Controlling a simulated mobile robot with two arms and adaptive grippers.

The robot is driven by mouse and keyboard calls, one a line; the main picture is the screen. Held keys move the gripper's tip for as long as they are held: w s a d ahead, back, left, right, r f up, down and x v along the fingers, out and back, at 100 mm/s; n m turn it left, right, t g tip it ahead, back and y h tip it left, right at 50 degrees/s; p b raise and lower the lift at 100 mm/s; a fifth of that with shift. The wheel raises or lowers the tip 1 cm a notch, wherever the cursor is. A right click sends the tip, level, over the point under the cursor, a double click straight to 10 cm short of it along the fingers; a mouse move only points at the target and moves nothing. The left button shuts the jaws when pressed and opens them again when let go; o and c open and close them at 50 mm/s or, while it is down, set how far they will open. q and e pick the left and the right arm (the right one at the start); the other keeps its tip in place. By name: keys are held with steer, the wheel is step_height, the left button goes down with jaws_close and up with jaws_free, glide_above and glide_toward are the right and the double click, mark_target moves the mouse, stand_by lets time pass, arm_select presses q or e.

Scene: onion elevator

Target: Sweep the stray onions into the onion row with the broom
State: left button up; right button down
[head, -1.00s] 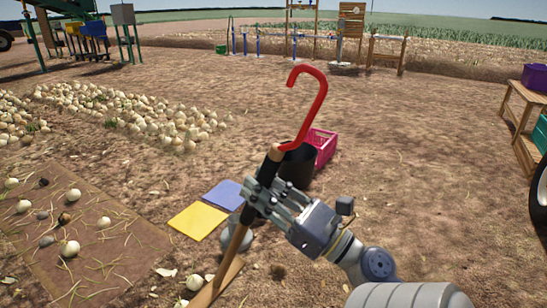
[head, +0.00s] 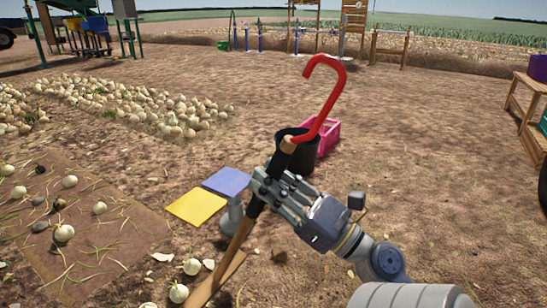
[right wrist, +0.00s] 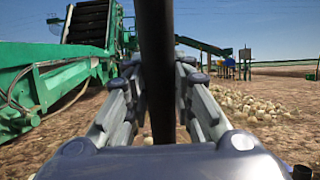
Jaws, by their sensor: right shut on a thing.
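My right gripper (head: 272,190) is shut around the black grip of the broom (head: 325,95), which has a red hooked top. The broom leans, its wooden shaft running down and left to a wooden lower end near the ground. In the right wrist view the black shaft (right wrist: 156,70) stands between the fingers. Stray onions lie on the soil beside the broom's lower end, such as one onion (head: 192,266) and another (head: 178,292). More onions, such as one (head: 64,233), lie on the brown mat (head: 95,262) at left. The onion row (head: 150,105) lies beyond. My left gripper is out of view.
A yellow pad (head: 196,208) and a blue pad (head: 227,181) lie left of my right gripper. A black bucket (head: 298,158) and a pink crate (head: 326,137) stand behind it. A wooden rack (head: 525,110) is at right. Soil between mat and row is open.

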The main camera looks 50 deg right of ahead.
mark_target(264, 203)
steer(key=f+b, duration=0.2)
steer(key=w+f+b, duration=0.1)
steer(key=f+b, duration=0.1)
steer(key=f, duration=0.1)
steer(key=shift+w+r, duration=0.2)
steer(key=shift+w, duration=0.05)
steer(key=shift+w+a+r+p, duration=0.15)
steer(key=shift+w+p, duration=0.3)
steer(key=shift+w, duration=0.75)
steer(key=shift+w+a+f+p, duration=0.1)
steer(key=shift+w+p, duration=0.35)
steer(key=shift+w, duration=0.7)
steer(key=w+a+b, duration=0.3)
steer(key=w+b, duration=0.2)
steer(key=w, duration=3.3)
steer(key=shift+w, duration=0.2)
